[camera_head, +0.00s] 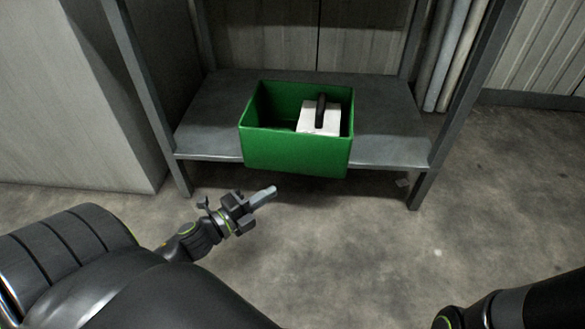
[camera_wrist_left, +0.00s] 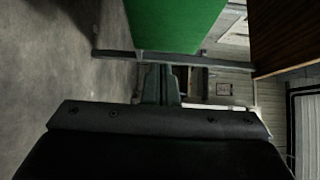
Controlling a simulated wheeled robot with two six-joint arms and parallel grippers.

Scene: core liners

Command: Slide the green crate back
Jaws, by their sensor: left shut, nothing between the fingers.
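The green crate (camera_head: 295,152) stands upright on the low grey shelf (camera_head: 205,128), with its front wall sticking out a little past the shelf's front edge. Inside it is a white box (camera_head: 311,117) with a dark handle-like piece on top. My left gripper (camera_head: 268,193) is shut and empty, in front of the crate and lower left of it, apart from it in the head view. In the left wrist view the crate (camera_wrist_left: 172,22) shows beyond my shut fingers (camera_wrist_left: 161,84). My right gripper is out of view; only part of that arm shows at the bottom right.
Grey shelf posts (camera_head: 148,95) stand left and right of the crate. Bare shelf shows on both sides of it. A pale cabinet (camera_head: 75,90) stands at the left and several pipes (camera_head: 445,55) at the back right. The concrete floor (camera_head: 350,240) in front is mostly clear.

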